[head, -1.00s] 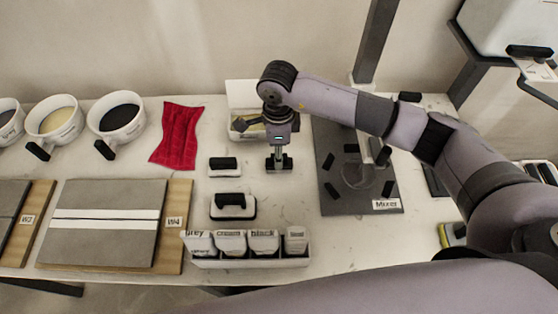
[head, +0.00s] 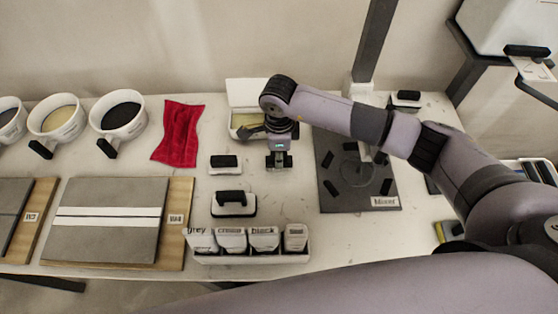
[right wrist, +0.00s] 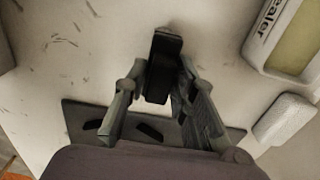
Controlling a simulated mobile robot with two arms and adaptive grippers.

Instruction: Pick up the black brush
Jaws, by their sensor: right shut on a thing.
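My right gripper (head: 279,165) is over the white table, just right of a small white block with a black top (head: 225,163). In the right wrist view my right gripper (right wrist: 160,82) has its fingers on both sides of a dark, elongated piece, the black brush (right wrist: 163,62), and is shut on it. The brush points away from the palm; its far end shows against the pale table. Whether it touches the table I cannot tell. In the head view the brush is mostly hidden by the gripper. My left gripper is not in view.
A sealer tray (head: 245,97) stands behind the gripper, a dark mixer board (head: 340,195) to its right. In front are a black-handled white block (head: 233,204) and a rack of labelled bags (head: 250,258). A red cloth (head: 179,134) lies left.

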